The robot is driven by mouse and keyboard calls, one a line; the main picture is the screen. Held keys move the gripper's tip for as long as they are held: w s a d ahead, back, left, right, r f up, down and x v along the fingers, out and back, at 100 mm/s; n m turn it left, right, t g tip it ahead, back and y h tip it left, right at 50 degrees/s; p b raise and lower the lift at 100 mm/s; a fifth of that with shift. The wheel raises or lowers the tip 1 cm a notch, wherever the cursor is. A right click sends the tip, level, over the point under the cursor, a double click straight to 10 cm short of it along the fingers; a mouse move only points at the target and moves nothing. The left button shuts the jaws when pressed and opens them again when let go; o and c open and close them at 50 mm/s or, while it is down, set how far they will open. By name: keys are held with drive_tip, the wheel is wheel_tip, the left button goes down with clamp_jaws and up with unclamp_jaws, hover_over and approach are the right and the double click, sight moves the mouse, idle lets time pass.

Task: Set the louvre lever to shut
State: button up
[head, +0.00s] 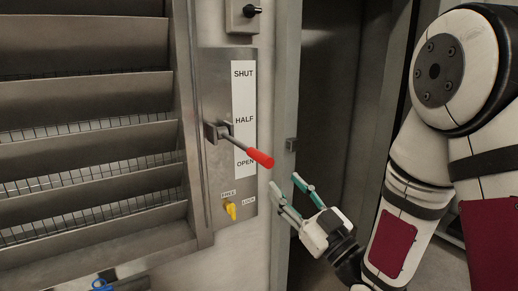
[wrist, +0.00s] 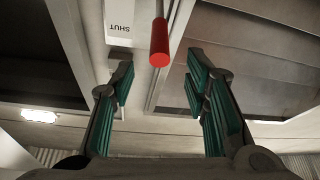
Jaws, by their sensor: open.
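The louvre lever (head: 240,144) has a metal arm and a red grip (head: 261,158). It slants down and right from its pivot, with the grip's end near the height of the OPEN mark on the white scale (head: 244,100), marked SHUT, HALF and OPEN. My gripper (head: 286,194) is open and empty, just below and right of the red grip. In the wrist view the red grip (wrist: 160,45) shows end-on, beyond and between my open fingers (wrist: 160,85), apart from them. The SHUT label (wrist: 122,26) appears upside down there.
Louvre slats (head: 85,95) fill the left. Below the lever is a yellow knob (head: 230,209) with two small labels, FREE and LOCK as far as I can read. A black switch (head: 251,11) sits above the plate. A door frame (head: 288,120) stands close right of the plate.

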sight(254, 150)
drive_tip(key=x, duration=1.3)
drive_tip(key=shift+w+a+r, duration=0.1)
drive_tip(key=shift+w, duration=0.05)
clamp_jaws()
